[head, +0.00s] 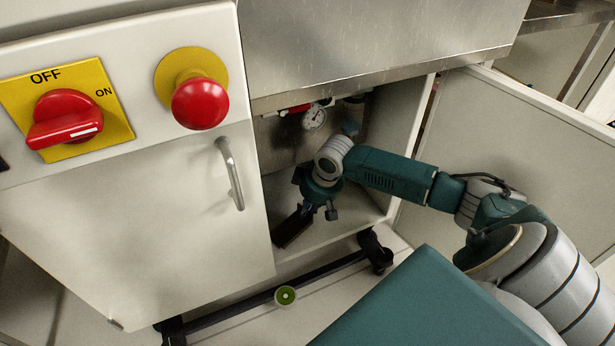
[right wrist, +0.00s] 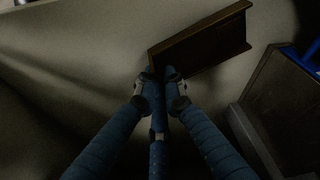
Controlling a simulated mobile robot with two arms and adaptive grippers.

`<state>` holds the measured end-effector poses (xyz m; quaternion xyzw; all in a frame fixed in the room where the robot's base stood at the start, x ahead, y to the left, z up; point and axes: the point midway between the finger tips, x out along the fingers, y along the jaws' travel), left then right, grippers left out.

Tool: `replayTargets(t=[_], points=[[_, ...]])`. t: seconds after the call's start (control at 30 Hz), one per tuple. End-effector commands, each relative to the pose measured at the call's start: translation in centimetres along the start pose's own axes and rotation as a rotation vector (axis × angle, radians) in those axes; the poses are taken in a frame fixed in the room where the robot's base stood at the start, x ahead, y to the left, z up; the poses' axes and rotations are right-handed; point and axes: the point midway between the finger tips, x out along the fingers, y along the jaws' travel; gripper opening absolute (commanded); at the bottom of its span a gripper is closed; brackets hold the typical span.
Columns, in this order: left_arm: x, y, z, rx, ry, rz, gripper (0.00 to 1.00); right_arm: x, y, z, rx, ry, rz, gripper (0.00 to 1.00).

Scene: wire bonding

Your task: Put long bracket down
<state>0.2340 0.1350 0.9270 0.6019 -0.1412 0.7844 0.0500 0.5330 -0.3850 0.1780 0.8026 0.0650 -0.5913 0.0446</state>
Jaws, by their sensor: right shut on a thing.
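The long bracket (head: 292,229) is a dark brown angled piece inside the open lower cabinet, near its front left. In the right wrist view the bracket (right wrist: 205,38) reaches from the fingertips up to the right. My right gripper (head: 306,208) is inside the cabinet, shut on the end of the bracket. The right wrist view shows its blue fingers (right wrist: 160,82) closed together at that end. The bracket is tilted and close to the cabinet floor (head: 325,235); I cannot tell whether it touches. My left gripper is not in view.
The cabinet's right door (head: 510,150) stands open and its left door (head: 130,230) is closed. A pressure gauge (head: 314,117) is at the back of the cabinet. A dark block (right wrist: 285,115) sits right of the fingers. A red emergency button (head: 200,103) is above.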

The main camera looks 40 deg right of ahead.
Motion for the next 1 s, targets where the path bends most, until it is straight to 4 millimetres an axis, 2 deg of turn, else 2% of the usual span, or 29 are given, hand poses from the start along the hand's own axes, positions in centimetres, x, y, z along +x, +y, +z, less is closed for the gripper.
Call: replayTargets(t=[0.43, 0.47, 0.5, 0.57, 0.87, 1.0], points=[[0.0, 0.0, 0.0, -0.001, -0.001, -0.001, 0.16, 0.9, 0.0, 0.3, 0.0, -0.001, -0.001, 0.0], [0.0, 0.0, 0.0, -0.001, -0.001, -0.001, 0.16, 0.9, 0.0, 0.3, 0.0, 0.0, -0.001, 0.14], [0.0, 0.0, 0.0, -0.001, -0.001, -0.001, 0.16, 0.9, 0.0, 0.3, 0.0, 0.0, -0.001, 0.22], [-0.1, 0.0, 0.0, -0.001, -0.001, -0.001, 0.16, 0.9, 0.0, 0.3, 0.0, 0.0, 0.0, 0.3], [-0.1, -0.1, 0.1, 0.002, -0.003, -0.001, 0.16, 0.8, 0.0, 0.3, 0.0, -0.001, 0.0, 0.3], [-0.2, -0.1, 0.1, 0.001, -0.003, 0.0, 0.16, -0.2, 0.1, -0.1, -0.002, 0.002, 0.002, 0.3]])
